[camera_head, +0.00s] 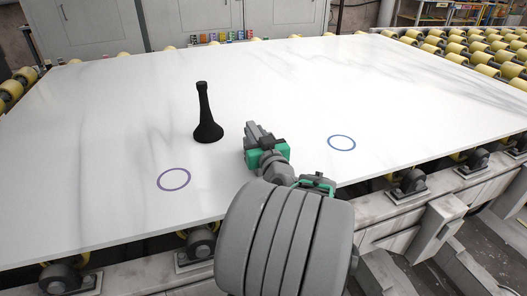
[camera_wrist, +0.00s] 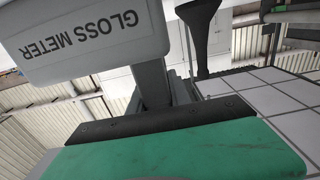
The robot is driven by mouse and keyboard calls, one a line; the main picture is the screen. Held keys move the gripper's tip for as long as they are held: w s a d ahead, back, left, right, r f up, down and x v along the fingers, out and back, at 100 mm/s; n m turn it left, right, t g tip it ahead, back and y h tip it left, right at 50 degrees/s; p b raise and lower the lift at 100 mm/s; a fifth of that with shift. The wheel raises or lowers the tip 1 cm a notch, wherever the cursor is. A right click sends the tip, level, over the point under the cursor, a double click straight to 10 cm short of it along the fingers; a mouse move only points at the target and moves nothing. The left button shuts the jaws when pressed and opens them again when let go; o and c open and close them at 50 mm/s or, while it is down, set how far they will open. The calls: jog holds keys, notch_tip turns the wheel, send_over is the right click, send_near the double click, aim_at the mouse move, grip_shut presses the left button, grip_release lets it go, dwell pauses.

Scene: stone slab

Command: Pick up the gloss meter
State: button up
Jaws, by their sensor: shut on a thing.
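The gloss meter is a pale grey housing with dark lettering, upside down at the upper left of the wrist view (camera_wrist: 85,35). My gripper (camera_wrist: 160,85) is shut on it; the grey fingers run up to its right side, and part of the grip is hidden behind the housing. In the head view my gripper (camera_head: 254,135) is over the near middle of the white stone slab (camera_head: 300,80). There the grey meter and grey fingers are hard to tell apart. The meter's height over the slab is unclear.
A black flared stand (camera_head: 207,118) stands upright left of my gripper; it also shows in the wrist view (camera_wrist: 201,35). A purple ring (camera_head: 173,189) and a blue ring (camera_head: 328,142) mark the slab. Yellow rollers (camera_head: 455,48) lie beyond its right edge. The slab's far part is clear.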

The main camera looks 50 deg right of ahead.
grip_shut()
jog(key=shift+r, duration=0.1)
dwell(0.8)
